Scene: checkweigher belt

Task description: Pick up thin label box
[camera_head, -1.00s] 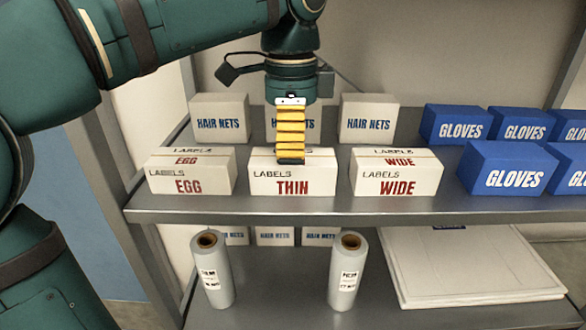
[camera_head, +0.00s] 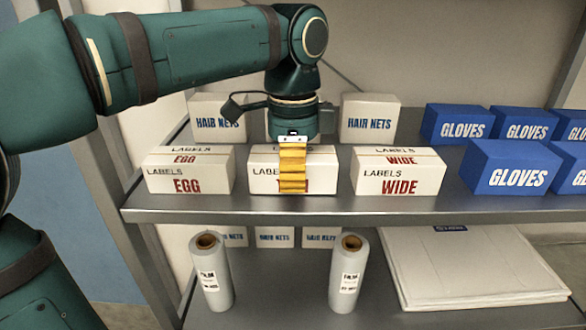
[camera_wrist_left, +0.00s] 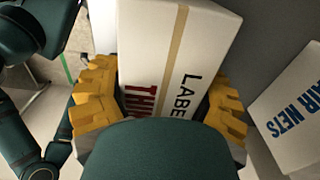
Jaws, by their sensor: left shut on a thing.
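The thin label box (camera_head: 322,180) is white with red and black print and stands on the upper shelf between the egg and wide label boxes. My left gripper (camera_head: 292,190) comes down over it from above, and its yellow finger covers most of the word THIN on the front. In the left wrist view the thin label box (camera_wrist_left: 178,50) lies between the two yellow fingers of my left gripper (camera_wrist_left: 160,105), which are shut on its sides. The box appears to rest on the shelf still. My right gripper is not in view.
The egg label box (camera_head: 188,180) stands close on the left and the wide label box (camera_head: 398,180) close on the right. Hair nets boxes (camera_head: 368,120) stand behind. Blue gloves boxes (camera_head: 508,175) fill the right. The shelf (camera_head: 300,207) has a bare front strip.

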